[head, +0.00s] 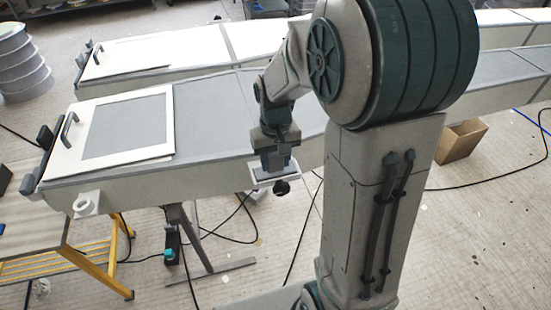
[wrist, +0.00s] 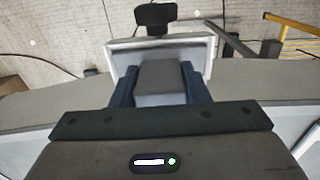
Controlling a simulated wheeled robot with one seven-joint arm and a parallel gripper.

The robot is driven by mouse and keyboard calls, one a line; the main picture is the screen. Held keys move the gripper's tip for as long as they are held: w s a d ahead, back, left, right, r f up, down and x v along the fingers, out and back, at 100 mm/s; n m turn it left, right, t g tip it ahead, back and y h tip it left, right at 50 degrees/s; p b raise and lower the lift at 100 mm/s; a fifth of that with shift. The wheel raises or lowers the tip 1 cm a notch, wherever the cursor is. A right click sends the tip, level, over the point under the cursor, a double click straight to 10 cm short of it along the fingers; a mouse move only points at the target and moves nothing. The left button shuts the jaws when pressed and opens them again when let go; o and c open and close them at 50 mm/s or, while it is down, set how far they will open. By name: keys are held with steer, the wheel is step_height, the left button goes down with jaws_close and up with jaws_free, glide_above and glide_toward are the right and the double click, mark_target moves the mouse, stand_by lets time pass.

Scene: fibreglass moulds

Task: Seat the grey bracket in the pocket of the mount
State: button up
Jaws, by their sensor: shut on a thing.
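My gripper (head: 273,160) points down beside the near side wall of the front mould in the head view. Its two blue fingers (wrist: 160,82) are shut on a grey block, the bracket (wrist: 161,74), in the wrist view. A white, rimmed rectangular piece, apparently the mount (wrist: 118,52), lies just beyond the fingertips. It shows in the head view (head: 261,181) right under the gripper. A black knob (wrist: 155,15) sticks out from its far side. The bracket overlaps the mount in view; I cannot tell whether it is inside the pocket or above it. The fingers hide the contact.
The long grey mould (head: 215,110) runs behind the gripper, with a white framed panel (head: 160,145) at its left end. A white ring fitting (head: 86,204) sits on its side. A yellow-legged bench (head: 125,235), cables and a cardboard box (head: 460,140) stand around.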

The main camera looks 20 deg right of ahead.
steer(key=shift+f, duration=0.4)
